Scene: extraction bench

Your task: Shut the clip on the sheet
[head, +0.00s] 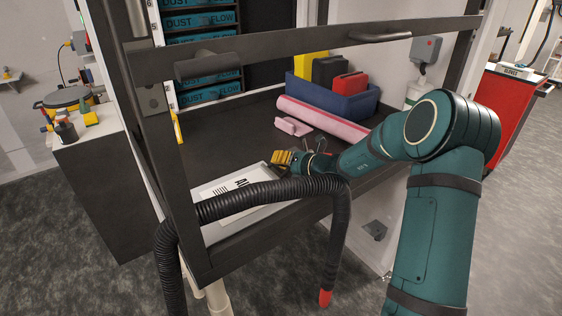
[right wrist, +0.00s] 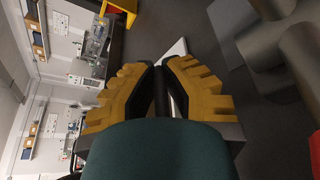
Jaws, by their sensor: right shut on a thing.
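The white sheet (head: 212,187) with black print lies at the front of the dark bench, partly hidden by a black hose. My right gripper (head: 279,158) is at the sheet's far right corner. In the right wrist view its yellow fingers (right wrist: 162,64) are closed together around a narrow dark part (right wrist: 161,92), which may be the clip; its shape is mostly hidden. A white edge (right wrist: 178,48), seemingly of the sheet or its board, shows just beyond the fingertips. I cannot tell the clip's state. My left gripper is not in view.
The ribbed black hose (head: 265,190) hangs across the bench front. A dark frame bar (head: 300,48) spans above. The bench's left middle is clear.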

